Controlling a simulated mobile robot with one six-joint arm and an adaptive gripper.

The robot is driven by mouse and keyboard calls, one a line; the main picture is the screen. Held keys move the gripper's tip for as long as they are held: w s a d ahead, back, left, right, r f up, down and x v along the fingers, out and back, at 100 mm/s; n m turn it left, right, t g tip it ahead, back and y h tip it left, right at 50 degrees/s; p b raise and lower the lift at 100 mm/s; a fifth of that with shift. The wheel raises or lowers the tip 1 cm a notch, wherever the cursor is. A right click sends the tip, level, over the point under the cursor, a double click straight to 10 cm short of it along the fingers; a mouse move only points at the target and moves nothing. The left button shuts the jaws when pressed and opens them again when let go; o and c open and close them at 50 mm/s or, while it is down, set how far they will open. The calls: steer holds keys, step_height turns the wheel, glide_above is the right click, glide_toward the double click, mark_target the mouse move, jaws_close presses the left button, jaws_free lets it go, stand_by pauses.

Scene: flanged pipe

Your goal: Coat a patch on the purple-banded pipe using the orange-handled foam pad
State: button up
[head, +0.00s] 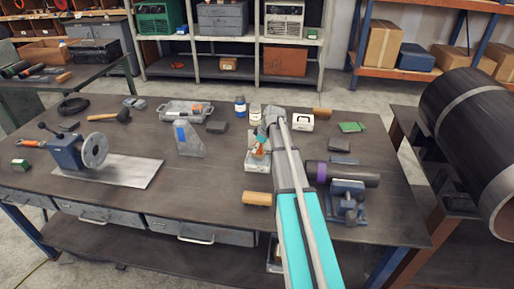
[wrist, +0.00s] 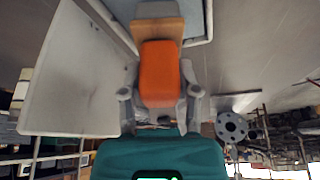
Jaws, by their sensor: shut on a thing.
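The purple-banded pipe (head: 345,177) is dark and lies level at the right of the workbench, clamped in a blue vise (head: 347,204). Its purple band (head: 321,172) is at its left end. My gripper (wrist: 160,85) is shut on the orange handle (wrist: 160,66) of the foam pad, with a finger on each side. A tan block (wrist: 157,30) and a greyish part (wrist: 157,10) show beyond the handle. In the head view the orange handle is small, over a pale tray (head: 256,163) left of the pipe; my arm partly hides this spot. Pad contact with the tray is unclear.
A wooden block (head: 257,199) lies near the front edge. A vise with a round flange (head: 95,150) is at left.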

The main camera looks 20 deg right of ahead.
steer(key=shift+s+f+b, duration=0.1)
steer(key=shift+f+b, duration=0.45)
steer(key=shift+b, duration=0.05)
stand_by(2.1)
steer(key=shift+r, duration=0.1)
steer(key=shift+r+p, duration=3.4)
steer(key=shift+p, duration=0.15)
steer(key=shift+a, duration=0.1)
